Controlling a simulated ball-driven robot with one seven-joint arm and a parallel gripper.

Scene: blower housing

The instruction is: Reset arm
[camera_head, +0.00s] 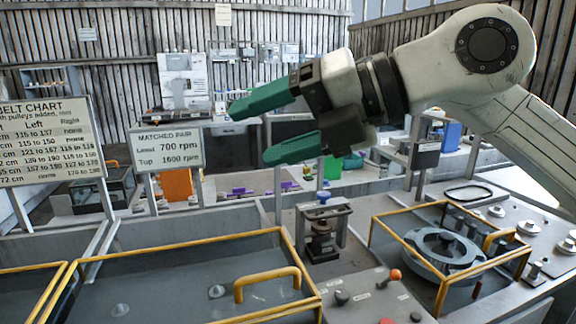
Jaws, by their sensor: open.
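My gripper (276,124) is in the upper middle of the head view, at the end of my white and dark grey arm. Its two green fingers point left and stand apart, with nothing between them. It hangs in the air above the workbench, apart from everything on it. The tip of the arm's shoulder side runs out of view at the right.
Below right is a yellow-framed enclosure (452,284) around a grey ring-shaped part (443,250). A small press-like fixture (322,232) stands left of it. A larger yellow-framed cover (268,279) with a handle lies front left. Signs stand behind: a belt chart (48,143) and a "matched pair" sign (166,148).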

